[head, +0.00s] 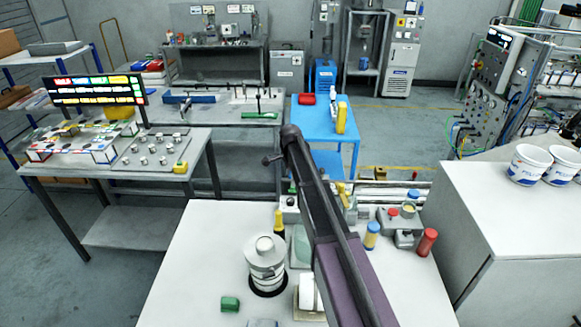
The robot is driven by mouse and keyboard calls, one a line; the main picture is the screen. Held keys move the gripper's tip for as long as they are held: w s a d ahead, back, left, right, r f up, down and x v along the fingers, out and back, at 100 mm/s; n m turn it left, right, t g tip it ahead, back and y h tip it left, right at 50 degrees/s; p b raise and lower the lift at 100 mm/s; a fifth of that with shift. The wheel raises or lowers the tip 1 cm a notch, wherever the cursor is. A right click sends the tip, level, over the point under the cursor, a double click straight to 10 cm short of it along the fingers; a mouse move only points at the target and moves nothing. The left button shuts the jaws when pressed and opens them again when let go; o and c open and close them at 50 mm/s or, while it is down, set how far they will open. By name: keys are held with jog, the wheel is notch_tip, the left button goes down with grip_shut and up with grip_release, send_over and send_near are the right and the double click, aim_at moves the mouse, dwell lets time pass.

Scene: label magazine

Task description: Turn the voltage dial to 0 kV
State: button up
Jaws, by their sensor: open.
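I cannot make out a dial marked in kV, and no scale or pointer is readable. Round controls show on the upright grey panel (490,72) at the far right. Small knob-like pieces sit on a plate (153,151) on the left table. A grey box (398,222) with a red button stands on the near white table. My arm rises from the bottom, right of centre, and its dark upper end lies over the middle of the picture. No gripper fingers can be made out there. The arm hides part of the near table.
The near white table (185,262) holds a white stacked cylinder (265,260), a green block (230,304), and blue (371,238) and red (427,242) cylinders. A blue trolley (313,126) stands behind. White tubs (529,166) stand on the right counter. Grey floor is free left of the table.

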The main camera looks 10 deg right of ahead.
jog(key=shift+r+p, duration=1.1)
jog(key=shift+r, duration=0.35)
jog(key=s+d+f+n+b, duration=0.1)
jog(key=s+f+n+b, duration=0.2)
jog(key=s, duration=0.7)
jog(key=s+d+f+n+b, duration=0.1)
jog(key=s+f+n+b, duration=0.2)
jog(key=s+n, duration=0.4)
jog(key=s+d+f+n+b, duration=0.1)
jog(key=s+f+n+b, duration=0.3)
jog(key=s, duration=1.1)
jog(key=shift+n, duration=1)
jog(key=shift+a, duration=0.1)
notch_tip(320, 180, up, 5)
jog(key=p, duration=0.4)
jog(key=shift+f+p, duration=0.1)
jog(key=shift+p, duration=0.3)
